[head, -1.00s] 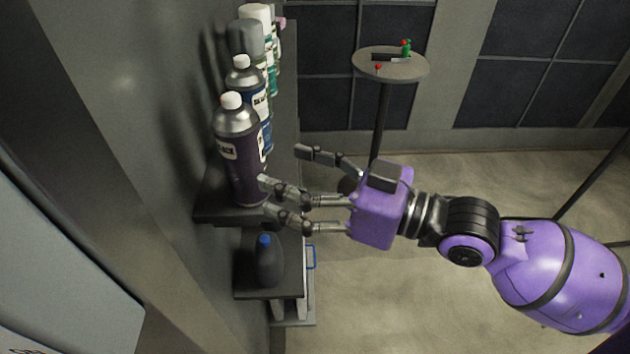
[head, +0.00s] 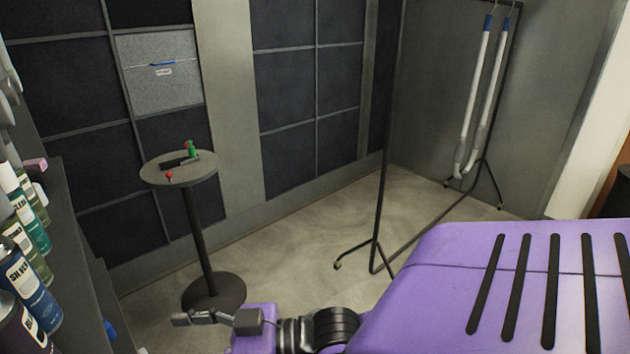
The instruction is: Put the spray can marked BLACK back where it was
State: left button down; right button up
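The dark spray can marked BLACK (head: 18,332) stands at the lower left corner of the head view, at the near end of a row of cans on the wall shelf. Only part of it shows; its label is partly cut off by the frame. My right gripper (head: 212,318) is at the bottom edge, to the right of the can and apart from it. One straight finger shows, pointing left; the other fingers are below the frame. It looks open, with nothing visible in it. My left gripper is not in view.
The can marked SILVER (head: 32,288) and several other cans line the dark shelf (head: 82,240). A round table (head: 152,178) holding small items stands behind. A black rack (head: 384,200) with white tubes stands at right. Floor between them is clear.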

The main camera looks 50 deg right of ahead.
jog(key=s+d+f+m+g+h, duration=0.1)
jog(key=s+d+f+m+h, duration=0.3)
jog(key=f, duration=0.7)
jog(key=s+d+f+m+h, duration=0.1)
jog(key=s+d+f+h, duration=0.3)
jog(key=f, duration=0.8)
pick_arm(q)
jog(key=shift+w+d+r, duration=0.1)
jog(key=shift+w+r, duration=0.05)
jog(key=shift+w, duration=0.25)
pick_arm(e)
jog(key=s+a+f+m+g+h, duration=0.1)
jog(key=s+f+g, duration=0.3)
jog(key=s+f, duration=0.9)
jog(key=s+h, duration=0.1)
jog(key=s, duration=0.2)
jog(key=shift+a+m, duration=0.35)
jog(key=shift+m, duration=0.05)
jog(key=shift+w, duration=0.1)
